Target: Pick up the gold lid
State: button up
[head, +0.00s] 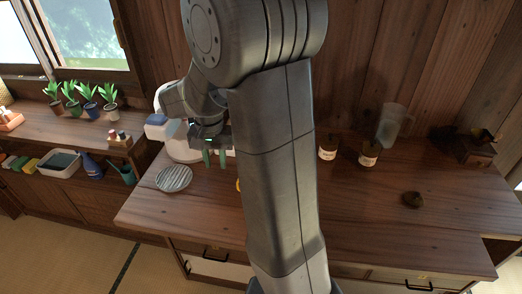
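A small round, dark gold-brown piece (412,199) lies on the right part of the wooden counter; it looks like the gold lid, but it is too small to be sure. My gripper (214,158) hangs over the left part of the counter, with its two green-tipped fingers apart and nothing seen between them. It is far to the left of the gold-brown piece. A bit of something yellow (238,184) shows at the left edge of my arm, which hides the rest of it.
Two labelled jars, one left (328,152) and one right (369,157), stand at the back, with a clear vessel (394,122) by the right one. A grinder-like box (475,150) stands far right. A striped round plate (174,178) lies left. The right front counter is clear.

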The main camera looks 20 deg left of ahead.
aim_at(413, 198)
jog(key=u, duration=0.4)
jog(key=z, duration=1.4)
jog(key=u, duration=1.4)
jog(key=l+u, duration=0.15)
jog(key=l, duration=0.35)
jog(key=k+l+u, duration=0.15)
jog(key=l, duration=0.3)
